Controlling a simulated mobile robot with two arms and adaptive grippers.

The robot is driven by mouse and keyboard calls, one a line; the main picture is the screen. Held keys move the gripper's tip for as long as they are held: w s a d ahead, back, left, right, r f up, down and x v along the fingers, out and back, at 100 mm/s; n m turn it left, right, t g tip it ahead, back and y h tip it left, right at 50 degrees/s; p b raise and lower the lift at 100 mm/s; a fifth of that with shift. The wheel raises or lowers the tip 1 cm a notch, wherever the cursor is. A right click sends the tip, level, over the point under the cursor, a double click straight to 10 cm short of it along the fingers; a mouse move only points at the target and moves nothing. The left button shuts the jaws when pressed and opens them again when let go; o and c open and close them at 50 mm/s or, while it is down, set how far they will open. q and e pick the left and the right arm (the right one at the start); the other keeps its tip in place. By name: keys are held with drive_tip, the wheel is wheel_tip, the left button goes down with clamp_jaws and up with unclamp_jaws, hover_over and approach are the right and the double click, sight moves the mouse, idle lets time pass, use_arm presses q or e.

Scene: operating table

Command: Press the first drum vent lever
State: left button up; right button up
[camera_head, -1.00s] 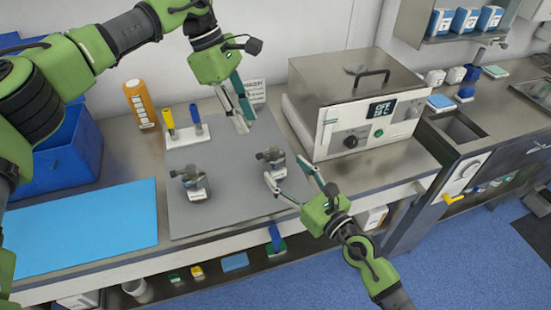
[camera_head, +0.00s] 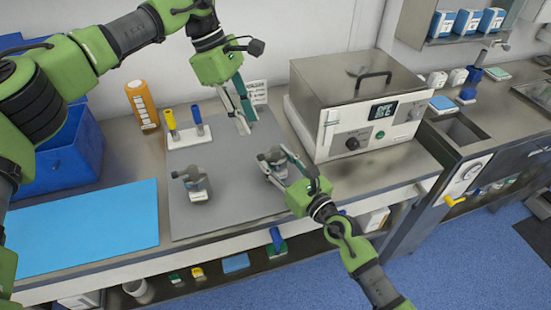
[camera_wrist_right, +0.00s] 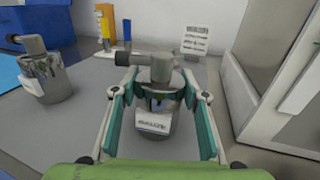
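Two small grey metal drums with dark vent levers on top stand on the grey mat (camera_head: 235,205). The left drum (camera_head: 197,188) stands free; in the right wrist view (camera_wrist_right: 45,78) its lever points left. The right drum (camera_head: 274,165) has a white label (camera_wrist_right: 153,122) on its front, and its lever (camera_wrist_right: 128,59) also points left. My right gripper (camera_wrist_right: 160,85) has its fingers on both sides of the right drum, close against it, below the lever. My left gripper (camera_head: 247,124) hangs over the back of the mat, holding nothing visible; its finger gap is hard to judge.
A metal box with a display (camera_head: 352,100) stands right of the mat. Yellow (camera_head: 171,125) and blue (camera_head: 198,120) upright items and an orange bottle (camera_head: 141,105) are behind the left drum. A blue bin (camera_head: 65,160) and blue sheet (camera_head: 85,228) lie left.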

use_arm(q)
drive_tip(key=c, duration=0.7)
drive_tip(key=shift+s+d+f+m+t+y, duration=0.15)
drive_tip(key=shift+m+y, duration=0.25)
drive_tip(key=shift+m, duration=0.15)
drive_tip(key=shift+s+d+f+m+t+y, duration=0.1)
drive_tip(key=shift+s+m+t+y, duration=0.05)
drive_tip(key=shift+m+y, duration=0.35)
clamp_jaws()
drive_tip(key=shift+w+d+r+m+t+y, duration=0.15)
drive_tip(key=shift+d+r+m+t+y, duration=0.4)
drive_tip(key=shift+m, duration=0.85)
drive_tip(key=shift+w+d+r+m+t+y, duration=0.2)
drive_tip(key=shift+m+t+y, duration=0.4)
drive_tip(key=shift+m+t, duration=0.6)
drive_tip(key=shift+w+d+r+m+t+y, duration=0.1)
drive_tip(key=shift+d+r+m+t+y, duration=0.4)
drive_tip(key=shift+m, duration=1.05)
drive_tip(key=shift+a+f, duration=0.1)
